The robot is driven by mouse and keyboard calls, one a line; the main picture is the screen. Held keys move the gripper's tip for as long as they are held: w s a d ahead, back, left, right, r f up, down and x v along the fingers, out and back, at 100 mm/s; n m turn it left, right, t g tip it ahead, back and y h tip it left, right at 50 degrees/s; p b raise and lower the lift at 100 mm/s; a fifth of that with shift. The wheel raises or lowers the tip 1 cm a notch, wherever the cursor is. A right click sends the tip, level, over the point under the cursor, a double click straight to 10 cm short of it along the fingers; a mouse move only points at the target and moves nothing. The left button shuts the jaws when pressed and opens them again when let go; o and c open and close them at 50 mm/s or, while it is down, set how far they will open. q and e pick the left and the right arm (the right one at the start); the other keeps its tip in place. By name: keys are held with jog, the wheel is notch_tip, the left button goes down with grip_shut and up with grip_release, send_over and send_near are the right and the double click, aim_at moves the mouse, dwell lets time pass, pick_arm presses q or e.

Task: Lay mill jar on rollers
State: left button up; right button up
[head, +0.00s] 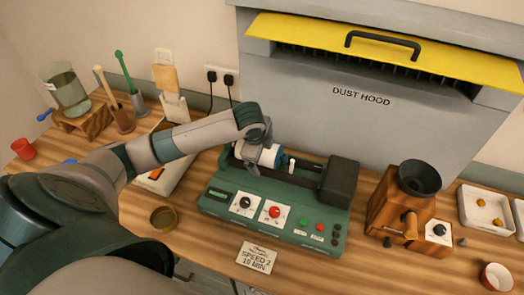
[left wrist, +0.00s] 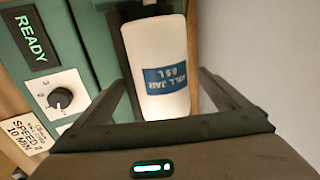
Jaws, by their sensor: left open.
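The mill jar (left wrist: 165,50) is a white cylinder with a blue label reading "MILL JAR 0.5 L". In the head view, the jar (head: 278,156) lies on its side at the left part of the green roller mill's (head: 228,212) top bay, partly hidden by my gripper. My left gripper (head: 264,158) is over it with fingers open. In the left wrist view, the fingers stand either side of the jar, with a gap visible at the right one. The rollers under the jar are hidden, so its contact with them cannot be told. My right gripper is out of view.
The mill has a knob, a red button (head: 274,212) and a dark block (head: 340,181) at its right. The grey dust hood (head: 400,125) rises behind. A wooden grinder (head: 392,205) stands to the right. A small brass dish (head: 163,218) and a card (head: 257,257) lie in front.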

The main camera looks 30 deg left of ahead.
pick_arm(q)
jog(key=shift+w+a+r, duration=0.2)
jog(key=shift+r, duration=0.45)
jog(key=shift+w+f, duration=0.1)
jog(key=shift+f, duration=0.05)
jog(key=shift+s+d+f, duration=0.1)
jog(key=shift+s, duration=0.1)
jog(key=shift+s+f, duration=0.15)
jog(key=shift+s, duration=0.05)
